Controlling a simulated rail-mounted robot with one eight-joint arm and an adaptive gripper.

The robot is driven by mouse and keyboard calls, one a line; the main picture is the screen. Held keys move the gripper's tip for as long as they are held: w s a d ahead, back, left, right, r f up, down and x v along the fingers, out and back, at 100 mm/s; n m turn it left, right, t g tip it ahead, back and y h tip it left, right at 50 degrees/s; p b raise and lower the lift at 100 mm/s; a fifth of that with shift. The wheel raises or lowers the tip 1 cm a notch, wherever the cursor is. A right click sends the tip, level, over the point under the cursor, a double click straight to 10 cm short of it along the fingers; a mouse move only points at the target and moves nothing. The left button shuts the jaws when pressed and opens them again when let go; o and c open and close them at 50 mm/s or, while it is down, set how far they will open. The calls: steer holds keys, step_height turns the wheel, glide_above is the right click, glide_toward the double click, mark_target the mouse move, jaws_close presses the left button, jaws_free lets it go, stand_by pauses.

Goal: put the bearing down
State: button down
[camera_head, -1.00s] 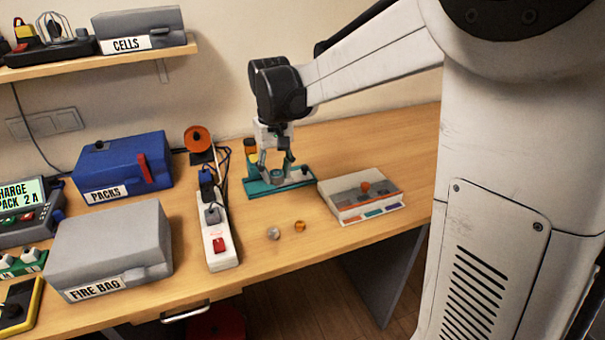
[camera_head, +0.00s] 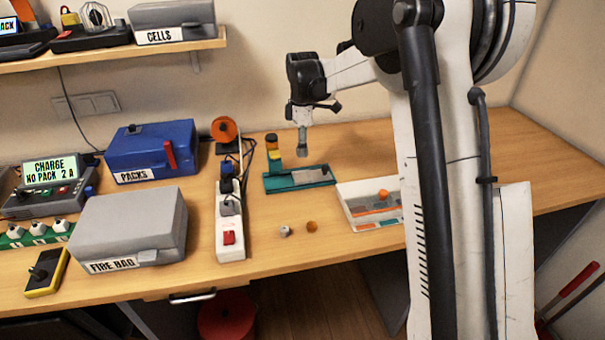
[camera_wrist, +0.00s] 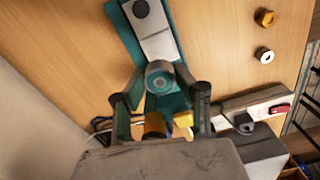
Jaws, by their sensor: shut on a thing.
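My gripper (camera_wrist: 160,76) is shut on a grey round piece (camera_wrist: 159,79), which I take to be the bearing. Its round end shows a teal centre in the wrist view. In the head view my gripper (camera_head: 302,148) is above the teal fixture (camera_head: 325,184), with a gap between them. The fixture carries a light grey plate (camera_head: 309,177) on top and yellow and orange parts (camera_head: 271,147) at its left end. In the wrist view the plate (camera_wrist: 158,42) lies beyond the held piece. The fingertips are small in the head view.
A silver ring (camera_head: 285,230) and an orange-brown ring (camera_head: 312,227) lie on the table in front of the fixture. A white compartment tray (camera_head: 352,212) is to the right. A power strip (camera_head: 229,252), a grey fire bag box (camera_head: 132,228) and a blue packs box (camera_head: 150,150) are left.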

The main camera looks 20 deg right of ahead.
mark_target(303, 177)
steer(key=shift+f, duration=4.3)
steer(key=shift+f, duration=0.1)
steer(key=shift+f, duration=0.15)
steer(key=c, duration=1.3)
jaws_free()
steer(key=shift+r, duration=0.2)
